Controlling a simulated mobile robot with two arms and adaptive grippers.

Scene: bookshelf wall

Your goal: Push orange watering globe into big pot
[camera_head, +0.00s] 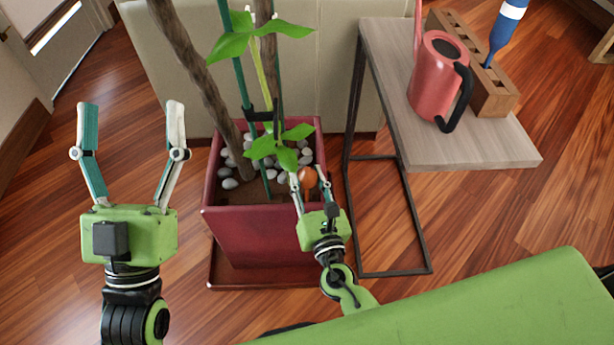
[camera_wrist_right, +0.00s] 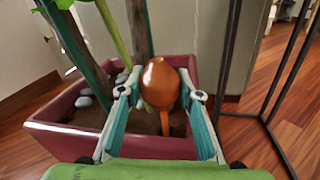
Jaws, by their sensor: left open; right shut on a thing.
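The orange watering globe (camera_head: 309,181) is at the front right inside the big dark-red pot (camera_head: 255,232). My right gripper (camera_head: 307,174) is shut on it, with one finger on each side. In the right wrist view the globe (camera_wrist_right: 160,84) is upright, round end up, its thin stem pointing down over the brown soil. I cannot tell whether the stem tip is in the soil. My left gripper (camera_head: 131,104) is open and empty, left of the pot, with its fingers pointing away.
A plant with thick stems, leaves (camera_head: 262,40) and green stakes rises from the pot. Grey stones (camera_head: 229,183) lie on the soil. A side table (camera_head: 464,152) at right holds a red watering can (camera_head: 436,82) and a wooden rack (camera_head: 492,92). A beige panel (camera_head: 330,70) stands behind.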

